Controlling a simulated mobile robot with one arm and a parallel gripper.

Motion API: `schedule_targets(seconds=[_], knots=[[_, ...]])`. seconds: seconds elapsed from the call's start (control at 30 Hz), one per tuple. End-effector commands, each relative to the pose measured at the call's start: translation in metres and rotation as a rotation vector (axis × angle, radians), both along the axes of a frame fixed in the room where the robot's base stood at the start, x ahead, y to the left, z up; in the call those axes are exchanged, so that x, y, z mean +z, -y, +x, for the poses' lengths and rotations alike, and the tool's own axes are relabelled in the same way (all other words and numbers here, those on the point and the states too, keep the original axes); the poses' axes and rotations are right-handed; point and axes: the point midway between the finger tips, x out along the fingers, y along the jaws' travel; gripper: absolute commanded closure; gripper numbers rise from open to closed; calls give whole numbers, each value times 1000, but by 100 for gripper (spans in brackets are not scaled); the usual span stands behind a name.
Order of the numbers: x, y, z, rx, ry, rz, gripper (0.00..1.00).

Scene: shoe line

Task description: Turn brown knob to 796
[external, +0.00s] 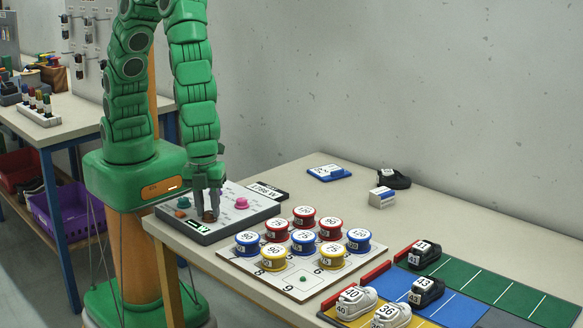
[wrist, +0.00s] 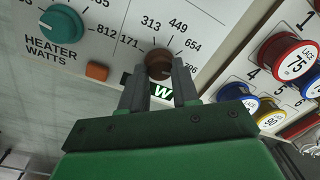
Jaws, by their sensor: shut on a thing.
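The brown knob (wrist: 158,60) is on a light panel with a printed scale of 171, 313, 449, 654 and 796 around it. The 796 label (wrist: 190,68) is at the scale's lower right, partly covered by a finger. My gripper (wrist: 158,82) is shut on the brown knob, one finger on each side. In the external view my gripper (external: 208,188) points down onto the brown knob (external: 209,216) at the panel's front. The knob's pointer mark cannot be made out.
A teal heater knob (wrist: 62,24) and an orange button (wrist: 97,72) lie left of the brown knob; a pink knob (external: 241,203) is behind it. A white board (external: 290,283) with several numbered tins stands close right. Shoes on coloured lanes are farther right.

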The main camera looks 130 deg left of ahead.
Motion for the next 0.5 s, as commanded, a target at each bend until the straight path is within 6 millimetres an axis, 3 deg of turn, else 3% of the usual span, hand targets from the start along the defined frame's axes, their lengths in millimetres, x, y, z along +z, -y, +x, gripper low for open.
schedule_targets(seconds=[0.47, 0.5], knots=[[0, 0, 0, 94, -1, -1, 100], [0, 0, 0, 94, 0, 0, 68]])
